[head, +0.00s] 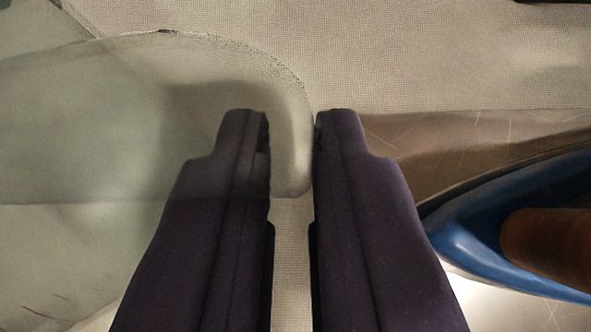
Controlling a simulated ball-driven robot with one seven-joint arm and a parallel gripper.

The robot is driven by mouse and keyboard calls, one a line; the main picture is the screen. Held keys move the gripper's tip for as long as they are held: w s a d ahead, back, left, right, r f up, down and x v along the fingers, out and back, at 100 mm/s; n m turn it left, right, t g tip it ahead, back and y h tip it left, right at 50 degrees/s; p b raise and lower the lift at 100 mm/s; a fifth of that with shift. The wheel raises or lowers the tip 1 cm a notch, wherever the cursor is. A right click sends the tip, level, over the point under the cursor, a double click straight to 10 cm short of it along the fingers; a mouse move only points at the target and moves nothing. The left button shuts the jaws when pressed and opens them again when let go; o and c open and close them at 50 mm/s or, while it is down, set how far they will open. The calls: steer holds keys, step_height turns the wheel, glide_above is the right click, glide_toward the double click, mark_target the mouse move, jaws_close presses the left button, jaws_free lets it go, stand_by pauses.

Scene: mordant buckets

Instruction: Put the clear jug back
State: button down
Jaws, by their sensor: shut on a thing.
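The clear jug (90,125) fills the left side of the head view as a see-through, greenish-grey shape, cut off by the left edge. Its rounded end (292,130) lies between the fingers of my gripper (293,135). The dark fingers come up from the bottom of the picture and are shut on this part of the jug. The left finger shows through the clear wall. The rest of the jug is out of view, and I cannot tell whether it touches the surface below.
A blue rounded object (465,240) with a brown part (550,245) lies at the right, close to my right finger. A scratched brownish surface (430,135) is behind it. Pale woven surface (430,55) is clear at the top right.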

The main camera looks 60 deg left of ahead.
steer(key=c, duration=1.5)
jaws_free()
steer(key=shift+f, duration=0.1)
steer(key=o, duration=0.4)
steer(key=shift+c, duration=0.2)
steer(key=p+v, duration=0.6)
steer(key=v, duration=0.6)
steer(key=shift+p, duration=0.35)
steer(key=shift+s, duration=0.1)
